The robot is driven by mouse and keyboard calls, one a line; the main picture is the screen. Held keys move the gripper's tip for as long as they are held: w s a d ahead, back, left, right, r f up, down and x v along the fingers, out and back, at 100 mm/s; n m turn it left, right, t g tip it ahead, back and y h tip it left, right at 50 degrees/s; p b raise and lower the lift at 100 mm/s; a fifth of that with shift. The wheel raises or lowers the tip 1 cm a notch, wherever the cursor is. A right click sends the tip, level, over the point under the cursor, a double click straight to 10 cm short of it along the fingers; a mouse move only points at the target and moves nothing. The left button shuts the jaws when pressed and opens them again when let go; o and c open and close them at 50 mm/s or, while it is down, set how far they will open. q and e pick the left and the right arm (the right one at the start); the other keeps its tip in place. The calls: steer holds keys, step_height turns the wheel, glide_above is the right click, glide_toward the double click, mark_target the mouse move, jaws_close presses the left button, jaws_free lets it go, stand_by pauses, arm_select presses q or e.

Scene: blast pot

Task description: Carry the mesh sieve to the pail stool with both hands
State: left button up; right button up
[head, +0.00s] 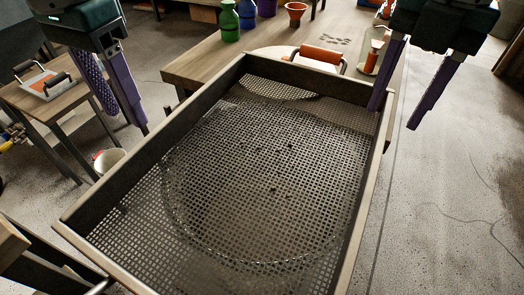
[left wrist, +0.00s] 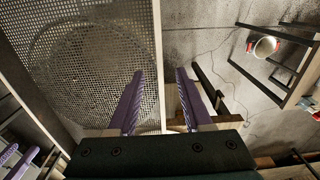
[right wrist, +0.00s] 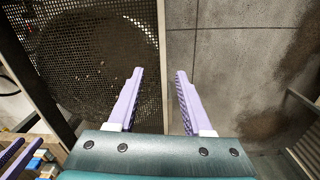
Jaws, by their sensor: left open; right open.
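The mesh sieve (head: 160,142) is a wide rectangular dark-framed screen with a few dark specks on its mesh. A round shape shows at the mesh, and I cannot tell whether it lies below it. My left gripper (head: 127,120) is open, outside the left rim in the head view; in the left wrist view the rim (left wrist: 158,45) runs between its fingers. My right gripper (head: 393,118) is open at the far right rim; in the right wrist view the rim (right wrist: 162,45) passes between its fingers. A pale pail (head: 108,160) stands at the left; which piece is its stool is unclear.
A small table (head: 75,95) with a tray (head: 45,84) is at the left. Bare concrete floor lies at the right.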

mark_target(145, 139)
arm_select(q)
steer(key=shift+w+d+r, duration=0.25)
steer(key=shift+w+r, duration=0.15)
steer(key=shift+w, duration=0.1)
arm_select(e)
steer(key=shift+w+d+r+n, duration=0.55)
steer(key=shift+w+n, duration=0.05)
steer(key=shift+n, duration=0.3)
arm_select(q)
steer(key=shift+f, duration=5)
arm_select(e)
steer(key=shift+f, duration=5)
arm_select(q)
steer(key=shift+c, duration=0.2)
arm_select(e)
steer(key=shift+c, duration=0.2)
arm_select(q)
jaws_close()
arm_select(e)
jaws_close()
steer(key=shift+r, duration=0.1)
